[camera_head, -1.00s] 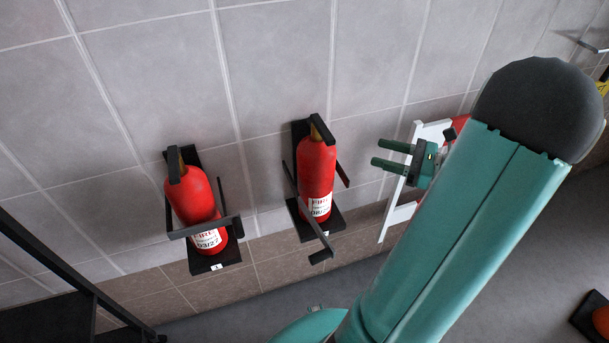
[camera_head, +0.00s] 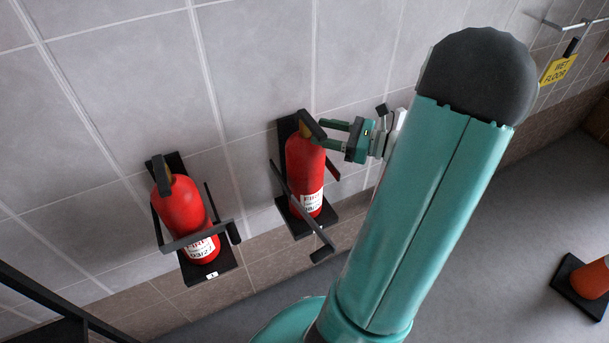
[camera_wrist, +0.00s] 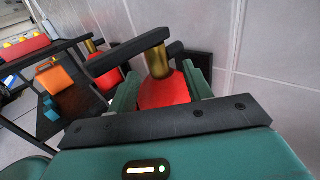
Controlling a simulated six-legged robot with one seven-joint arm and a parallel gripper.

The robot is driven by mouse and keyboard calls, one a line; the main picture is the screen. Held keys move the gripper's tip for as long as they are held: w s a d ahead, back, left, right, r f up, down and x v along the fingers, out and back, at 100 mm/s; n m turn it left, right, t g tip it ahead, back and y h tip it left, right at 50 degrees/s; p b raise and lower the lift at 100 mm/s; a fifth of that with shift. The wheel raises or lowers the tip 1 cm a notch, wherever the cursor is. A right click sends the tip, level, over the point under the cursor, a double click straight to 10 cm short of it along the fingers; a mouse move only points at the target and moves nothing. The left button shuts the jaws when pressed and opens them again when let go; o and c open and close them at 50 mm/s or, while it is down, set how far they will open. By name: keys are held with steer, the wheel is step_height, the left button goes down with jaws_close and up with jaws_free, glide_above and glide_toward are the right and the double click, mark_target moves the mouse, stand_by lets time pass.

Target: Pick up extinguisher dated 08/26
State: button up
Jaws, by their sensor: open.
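Two red extinguishers hang on the tiled wall in black brackets. The right extinguisher (camera_head: 306,170) has a white label that seems to start 08; its last digits are unclear. Its bracket bar (camera_head: 303,212) is swung out to the front. The left extinguisher (camera_head: 181,207) reads 03/27, with a bar across its front. My gripper (camera_head: 325,134) is open at the right extinguisher's neck, just below the black handle. In the wrist view the extinguisher's red top and brass neck (camera_wrist: 160,64) stand between my two teal fingers; contact cannot be told.
A black frame (camera_head: 50,300) stands at the lower left. An orange cone (camera_head: 590,280) on a black base stands on the floor at right. A yellow wet-floor sign (camera_head: 558,69) is at upper right. The wrist view shows an orange object (camera_wrist: 55,78) on a dark surface.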

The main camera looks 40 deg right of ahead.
mark_target(305, 128)
steer(key=shift+x, duration=2.6)
steer(key=shift+a, duration=0.1)
jaws_close()
